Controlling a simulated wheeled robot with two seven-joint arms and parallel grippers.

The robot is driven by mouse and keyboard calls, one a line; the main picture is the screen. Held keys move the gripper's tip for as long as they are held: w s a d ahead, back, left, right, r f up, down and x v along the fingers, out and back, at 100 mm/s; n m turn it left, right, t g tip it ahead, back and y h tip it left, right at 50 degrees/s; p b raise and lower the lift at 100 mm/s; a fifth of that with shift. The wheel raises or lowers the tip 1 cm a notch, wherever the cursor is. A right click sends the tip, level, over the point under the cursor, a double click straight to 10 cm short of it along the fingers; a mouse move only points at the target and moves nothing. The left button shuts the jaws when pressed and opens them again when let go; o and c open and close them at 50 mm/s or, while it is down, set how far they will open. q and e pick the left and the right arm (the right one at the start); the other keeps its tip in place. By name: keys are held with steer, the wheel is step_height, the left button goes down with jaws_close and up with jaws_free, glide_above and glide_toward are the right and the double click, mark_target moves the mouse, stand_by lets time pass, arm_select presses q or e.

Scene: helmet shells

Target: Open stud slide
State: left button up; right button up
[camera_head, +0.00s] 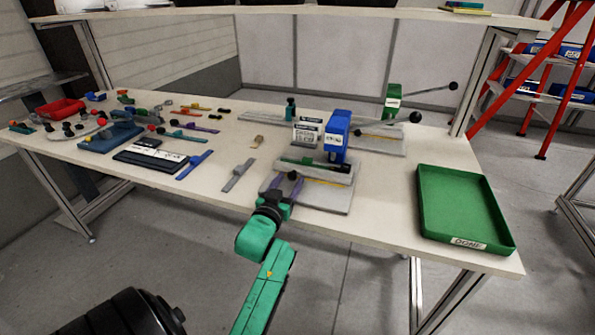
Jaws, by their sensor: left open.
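A stud fixture with a grey base plate (335,203) lies at the front edge of the table. It carries a blue upright block (336,137), a dark slide bar and a yellow strip. I cannot tell for sure which part is the stud slide or how far it is drawn. My left gripper (286,187), on a green arm, is at the fixture's front left corner. Its purple fingers are apart, on either side of a small black knob (293,176). Contact cannot be made out. My right gripper is out of view.
A green tray (462,206) labelled "DONE" stands at the table's right end. A second fixture with a green block (392,98) and a lever is behind. A small sign (307,133) stands beside the blue block. Tools, a red bin (60,109) and small parts fill the left side.

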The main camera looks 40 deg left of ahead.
arm_select(q)
steer(key=shift+w, duration=0.2)
steer(key=shift+s+r, duration=0.1)
steer(key=shift+s, duration=0.05)
steer(key=shift+s+r, duration=0.1)
steer(key=shift+c, duration=1.2)
jaws_close()
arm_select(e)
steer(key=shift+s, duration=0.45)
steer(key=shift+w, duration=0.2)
